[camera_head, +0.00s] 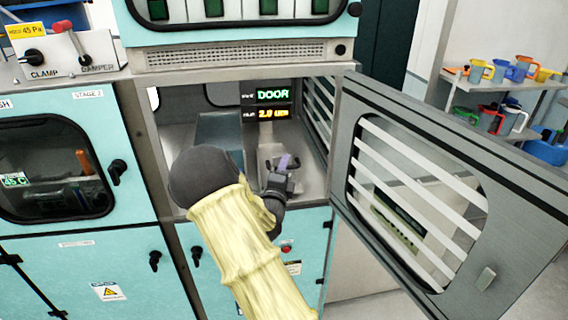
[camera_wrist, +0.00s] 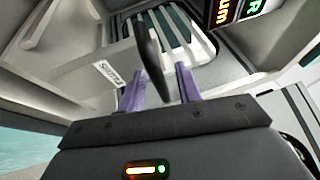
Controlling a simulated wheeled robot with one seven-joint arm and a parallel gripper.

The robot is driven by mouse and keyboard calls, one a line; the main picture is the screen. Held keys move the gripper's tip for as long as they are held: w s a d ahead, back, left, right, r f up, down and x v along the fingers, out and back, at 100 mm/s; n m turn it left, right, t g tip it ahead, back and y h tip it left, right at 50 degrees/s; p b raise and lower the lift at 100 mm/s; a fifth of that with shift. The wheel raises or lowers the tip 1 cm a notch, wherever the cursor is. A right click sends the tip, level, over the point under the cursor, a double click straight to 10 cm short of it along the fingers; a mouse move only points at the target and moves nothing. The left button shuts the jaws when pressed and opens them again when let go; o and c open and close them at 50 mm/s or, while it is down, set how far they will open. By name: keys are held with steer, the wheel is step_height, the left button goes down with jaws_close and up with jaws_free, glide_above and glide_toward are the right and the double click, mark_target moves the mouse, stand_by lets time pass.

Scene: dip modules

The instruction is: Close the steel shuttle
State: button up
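The steel compartment (camera_head: 313,183) in the teal cabinet, which I take to be the steel shuttle, stands open. Its grey door (camera_head: 440,140), with a striped window and a small handle (camera_head: 486,278), swings out to the right. My gripper (camera_head: 286,163) is at the compartment's mouth, away from that handle. In the wrist view its purple fingers (camera_wrist: 160,86) stand apart. A dark upright bar (camera_wrist: 153,62) shows between them; I cannot tell whether they touch it. My arm hides part of the compartment's left side and floor.
A display (camera_head: 272,103) in the compartment reads DOOR above an amber line. A closed teal door (camera_head: 60,165) is at left, with clamp and damper levers (camera_head: 60,45) above. A shelf (camera_head: 500,82) of coloured jugs is behind the open door. Some floor shows beneath that door.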

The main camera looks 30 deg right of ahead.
jaws_close()
steer(key=shift+w, duration=0.15)
